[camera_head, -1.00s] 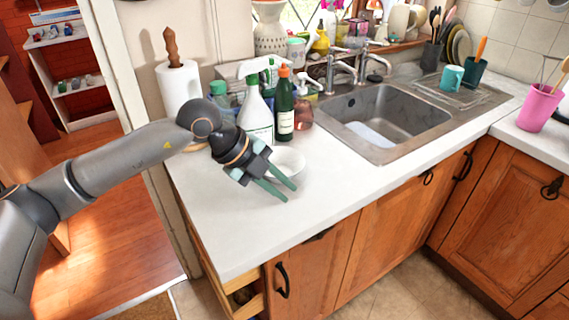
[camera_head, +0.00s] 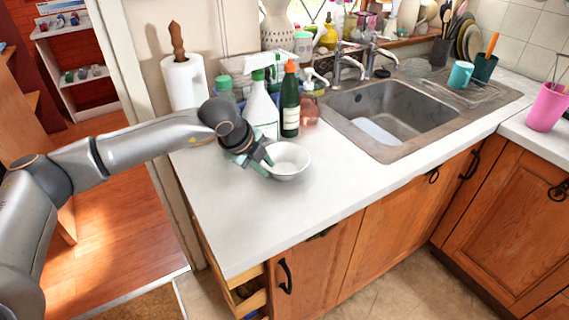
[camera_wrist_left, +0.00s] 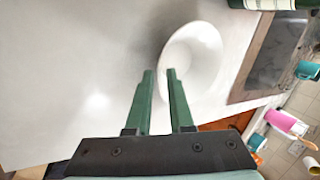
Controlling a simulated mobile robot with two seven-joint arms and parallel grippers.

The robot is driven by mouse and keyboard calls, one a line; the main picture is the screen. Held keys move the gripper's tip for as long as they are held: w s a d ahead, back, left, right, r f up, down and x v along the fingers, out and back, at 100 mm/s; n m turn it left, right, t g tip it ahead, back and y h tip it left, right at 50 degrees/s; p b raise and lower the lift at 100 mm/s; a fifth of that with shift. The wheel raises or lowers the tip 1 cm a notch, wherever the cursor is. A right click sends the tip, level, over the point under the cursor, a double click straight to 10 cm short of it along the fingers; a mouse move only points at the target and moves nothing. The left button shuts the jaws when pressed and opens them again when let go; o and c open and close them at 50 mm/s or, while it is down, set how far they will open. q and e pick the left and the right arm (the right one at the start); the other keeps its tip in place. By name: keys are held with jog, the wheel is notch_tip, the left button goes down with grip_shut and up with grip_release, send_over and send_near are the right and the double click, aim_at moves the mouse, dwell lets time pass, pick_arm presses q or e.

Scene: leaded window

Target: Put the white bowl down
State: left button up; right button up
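The white bowl (camera_head: 290,158) sits upright on the white countertop (camera_head: 250,225), in front of the bottles. It also shows in the left wrist view (camera_wrist_left: 200,58). My left gripper (camera_head: 266,161) is low at the bowl's left side. In the left wrist view, its two green fingers (camera_wrist_left: 159,74) are apart, with a gap between them. The right finger's tip overlaps the bowl's near-left rim and the other finger is just outside it. I cannot tell whether either finger touches the bowl. My right gripper is not in view.
A spray bottle (camera_head: 262,110) and a dark green bottle (camera_head: 290,105) stand close behind the bowl. A paper towel roll (camera_head: 184,82) is at the back left. The sink (camera_head: 395,112) lies to the right. The counter in front of the bowl is clear.

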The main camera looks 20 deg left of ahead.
aim_at(267, 168)
pick_arm(q)
jog(key=x, duration=0.3)
jog(key=shift+w+f, duration=0.15)
jog(key=shift+c, duration=0.2)
grip_shut()
dwell(1.1)
